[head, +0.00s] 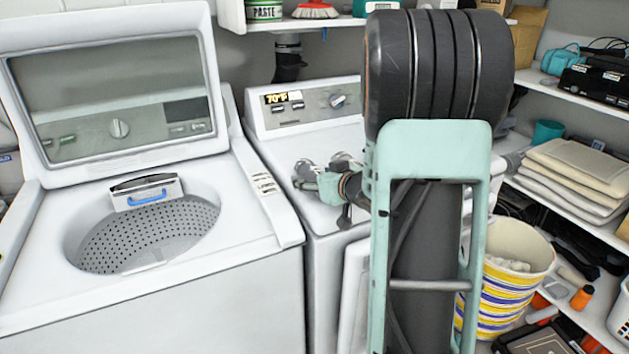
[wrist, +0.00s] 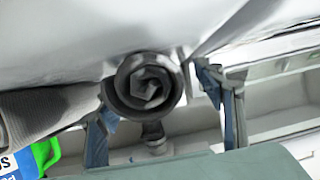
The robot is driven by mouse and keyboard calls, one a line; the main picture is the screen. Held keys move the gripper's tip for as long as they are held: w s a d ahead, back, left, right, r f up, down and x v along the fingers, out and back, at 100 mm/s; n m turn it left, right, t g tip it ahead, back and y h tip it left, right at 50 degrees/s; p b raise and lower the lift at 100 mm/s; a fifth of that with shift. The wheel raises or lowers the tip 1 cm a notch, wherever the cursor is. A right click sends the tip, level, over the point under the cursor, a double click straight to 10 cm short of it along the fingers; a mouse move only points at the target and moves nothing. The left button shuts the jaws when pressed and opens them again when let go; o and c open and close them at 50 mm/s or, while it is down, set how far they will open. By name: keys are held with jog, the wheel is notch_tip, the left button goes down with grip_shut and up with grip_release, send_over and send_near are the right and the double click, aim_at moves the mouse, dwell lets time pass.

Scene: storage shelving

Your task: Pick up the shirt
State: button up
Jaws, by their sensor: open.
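I cannot make out a shirt for certain in either view. A stack of folded pale cloths (head: 583,165) lies on the right-hand shelf in the head view; I cannot tell whether a shirt is among them. My gripper (head: 318,182) is above the top of the dryer, left of my arm, and holds nothing that I can see. In the wrist view my gripper's two fingers (wrist: 163,120) stand well apart. Much of the dryer's right side is hidden behind my arm.
The washer (head: 275,215) stands at the left with its lid up and its drum open. The dryer (head: 320,120) is beside it. A striped bucket (head: 505,285) stands right of my arm. Loaded shelves (head: 565,205) line the right. A ribbed grey hose (wrist: 50,110) shows in the wrist view.

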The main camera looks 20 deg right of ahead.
jog(key=c, duration=1.4)
jog(key=shift+o, duration=0.2)
jog(key=shift+r, duration=0.1)
